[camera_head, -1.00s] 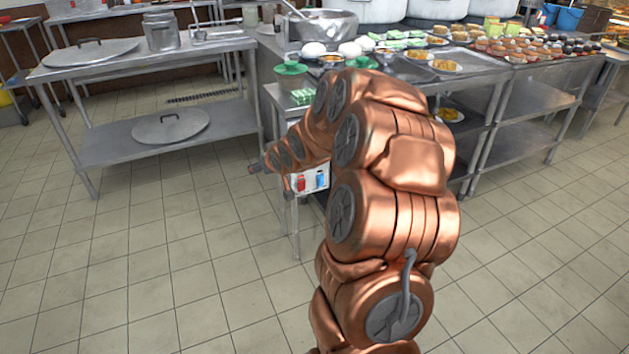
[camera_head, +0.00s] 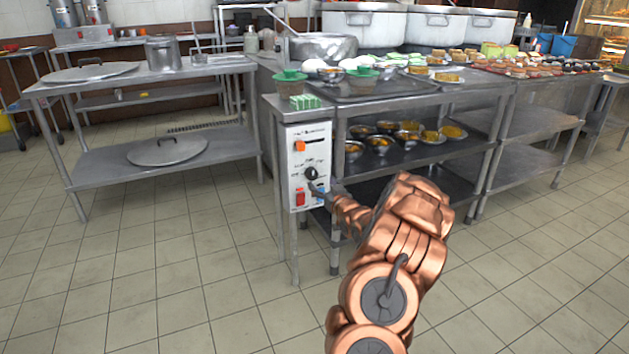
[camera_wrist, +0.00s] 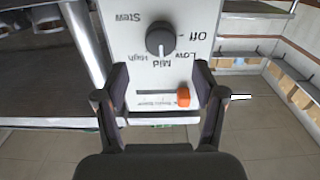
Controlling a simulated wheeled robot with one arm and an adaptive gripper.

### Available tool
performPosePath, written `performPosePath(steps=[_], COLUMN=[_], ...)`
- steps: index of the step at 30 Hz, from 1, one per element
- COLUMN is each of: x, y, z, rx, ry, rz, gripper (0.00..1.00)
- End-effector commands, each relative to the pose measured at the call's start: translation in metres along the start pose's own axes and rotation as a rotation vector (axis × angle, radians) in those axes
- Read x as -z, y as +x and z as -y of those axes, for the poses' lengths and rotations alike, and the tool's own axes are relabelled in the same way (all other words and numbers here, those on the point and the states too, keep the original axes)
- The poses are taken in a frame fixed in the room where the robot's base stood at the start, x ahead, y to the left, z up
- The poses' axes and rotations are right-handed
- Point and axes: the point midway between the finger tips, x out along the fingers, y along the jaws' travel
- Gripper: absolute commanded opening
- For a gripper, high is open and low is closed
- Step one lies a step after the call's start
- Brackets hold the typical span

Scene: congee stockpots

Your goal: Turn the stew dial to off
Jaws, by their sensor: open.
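The stew dial (camera_head: 311,173) is a round black knob on the white control panel (camera_head: 320,135) at the end of the counter. In the wrist view the dial (camera_wrist: 160,40) is upside down, ringed by the words Stew, Off, Low, Mid and High. In the head view my gripper (camera_head: 318,189) is small, just below and right of the dial. No contact shows.
An orange slider (camera_wrist: 183,95) sits on the panel near the dial, and a red switch (camera_head: 300,198) lies below it. Bowls of food (camera_head: 380,143) stand on the shelf at the right. The tiled floor (camera_head: 170,280) in front is clear.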

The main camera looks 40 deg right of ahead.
Motion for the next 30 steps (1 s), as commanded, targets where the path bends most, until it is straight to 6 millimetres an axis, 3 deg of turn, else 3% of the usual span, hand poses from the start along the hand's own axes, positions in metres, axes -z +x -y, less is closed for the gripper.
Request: performPosePath(steps=[15,30], x=[-0.001,0.0], y=[0.057,0.067], z=[0.001,0.002], rx=[0.001,0.001], ry=[-0.003,0.0], rz=[0.002,0.003], gripper=[0.7,0.7])
